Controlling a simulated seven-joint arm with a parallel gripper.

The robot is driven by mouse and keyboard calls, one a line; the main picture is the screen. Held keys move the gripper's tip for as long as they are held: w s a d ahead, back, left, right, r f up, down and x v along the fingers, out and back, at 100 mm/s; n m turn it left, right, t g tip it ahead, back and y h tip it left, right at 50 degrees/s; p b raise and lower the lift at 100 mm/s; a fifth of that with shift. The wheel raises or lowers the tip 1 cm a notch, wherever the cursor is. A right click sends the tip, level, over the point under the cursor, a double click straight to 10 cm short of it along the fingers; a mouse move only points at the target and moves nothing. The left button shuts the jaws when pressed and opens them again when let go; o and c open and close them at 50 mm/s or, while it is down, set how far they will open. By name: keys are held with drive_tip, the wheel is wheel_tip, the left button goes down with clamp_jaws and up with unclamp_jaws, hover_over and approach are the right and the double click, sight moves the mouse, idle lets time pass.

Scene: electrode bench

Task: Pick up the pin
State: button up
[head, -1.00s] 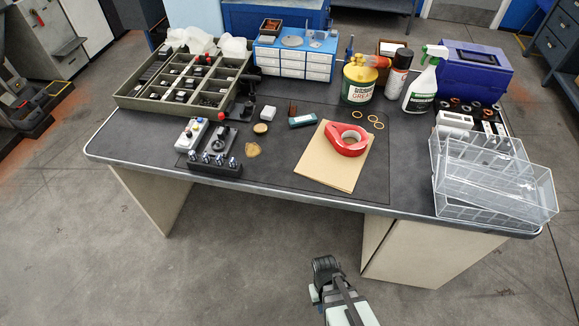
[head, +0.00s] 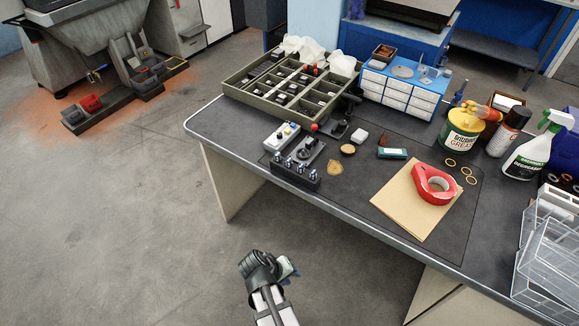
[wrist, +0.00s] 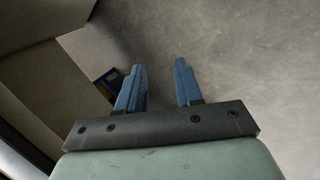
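In the head view a black block (head: 294,174) stands at the bench's front left edge with several small upright silver-blue pins (head: 301,170) in it. I cannot tell which one the task means. My gripper (head: 262,262) is low in front of the bench, well apart from the block; its fingers are not clear there. In the wrist view my gripper (wrist: 160,66) has its two blue fingers apart with nothing between them. No pin can be made out in the wrist view.
A compartment tray (head: 234,88) stands behind these. The floor before the bench is clear.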

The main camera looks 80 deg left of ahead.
drive_tip(key=s+a+r+t+y, duration=0.2)
drive_tip(key=s+a+r+y, duration=0.25)
drive_tip(key=a+r, duration=0.35)
drive_tip(key=m+t+y, duration=0.5)
drive_tip(key=m+y, duration=0.2)
drive_tip(key=m, duration=0.5)
approach(287, 163)
drive_tip(key=x, duration=0.5)
drive_tip(key=shift+w+a+r, duration=0.15)
drive_tip(key=shift+a+r, duration=0.1)
drive_tip(key=shift+a, duration=0.15)
drive_tip(key=shift+f+x, duration=0.15)
drive_tip(key=shift+x, duration=1.25)
drive_tip(key=shift+f+x, duration=0.2)
drive_tip(key=shift+x, duration=1.15)
drive_tip(key=shift+w+d, duration=0.1)
drive_tip(key=shift+d, duration=0.05)
drive_tip(key=shift+c, duration=0.3)
clamp_jaws()
